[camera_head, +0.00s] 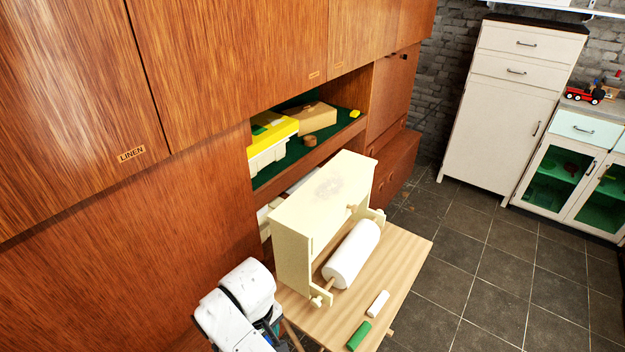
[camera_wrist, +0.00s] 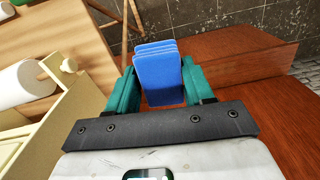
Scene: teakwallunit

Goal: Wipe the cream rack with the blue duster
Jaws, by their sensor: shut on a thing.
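The rack also shows at the left of the wrist view (camera_wrist: 62,122). The blue duster (camera_wrist: 158,72) is between the green fingers of my gripper (camera_wrist: 160,88), which is shut on it. In the wrist view the duster is to the right of the rack, apart from it in the picture. The head view shows my white arm at the bottom, but the gripper and duster are hidden there.
The wooden table (camera_head: 408,262) holds a white block (camera_head: 377,304) and a green block (camera_head: 358,336) in front of the rack. The teak wall unit (camera_head: 120,220) rises close behind, its green-lined niche holding a yellow-lidded box (camera_head: 272,135). Tiled floor (camera_head: 480,270) is clear at right.

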